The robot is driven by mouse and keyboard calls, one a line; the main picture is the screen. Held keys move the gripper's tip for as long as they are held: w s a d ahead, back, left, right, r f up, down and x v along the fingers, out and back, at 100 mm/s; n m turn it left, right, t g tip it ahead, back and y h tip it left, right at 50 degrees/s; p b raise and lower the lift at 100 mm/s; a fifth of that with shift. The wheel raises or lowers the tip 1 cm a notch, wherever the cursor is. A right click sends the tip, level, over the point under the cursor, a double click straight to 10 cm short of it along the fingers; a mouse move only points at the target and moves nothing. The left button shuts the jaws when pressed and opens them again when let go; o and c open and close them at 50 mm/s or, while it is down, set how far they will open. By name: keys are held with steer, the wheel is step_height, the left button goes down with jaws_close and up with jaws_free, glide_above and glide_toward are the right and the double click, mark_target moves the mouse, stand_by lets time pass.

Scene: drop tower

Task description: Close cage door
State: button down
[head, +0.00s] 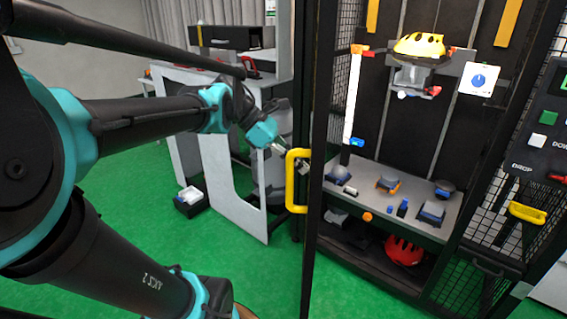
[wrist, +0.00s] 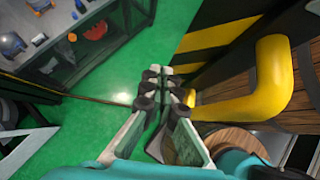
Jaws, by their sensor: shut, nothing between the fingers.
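The cage door (head: 318,110) stands open, seen almost edge-on in the head view as a tall dark mesh frame in front of the cage. Its yellow handle (head: 291,181) sticks out to the left at mid-height. In the wrist view the handle (wrist: 272,82) is large, to the right of my gripper (wrist: 166,78). The fingers are shut and empty, and do not hold the handle. Whether they touch the door cannot be told.
The cage's grey shelf (head: 390,205) holds several small parts, with a red helmet (head: 403,250) below. A yellow helmet (head: 420,46) hangs above. A control panel (head: 543,140) is at right. A grey workbench (head: 232,165) stands left, with green floor before it.

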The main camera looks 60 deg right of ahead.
steer(key=s+d+n+t+h, duration=0.1)
steer(key=s+d, duration=0.9)
steer(key=s, duration=0.3)
steer(key=s+d+n, duration=0.1)
steer(key=s+d, duration=1)
steer(key=s, duration=0.1)
steer(key=s+d, duration=0.4)
steer(key=d, duration=0.6)
steer(key=s+d, duration=0.4)
steer(key=d, duration=0.6)
steer(key=s+d, duration=0.4)
steer(key=d, duration=0.6)
steer(key=shift+d, duration=0.25)
steer(key=shift+r, duration=0.1)
steer(key=shift+r, duration=0.1)
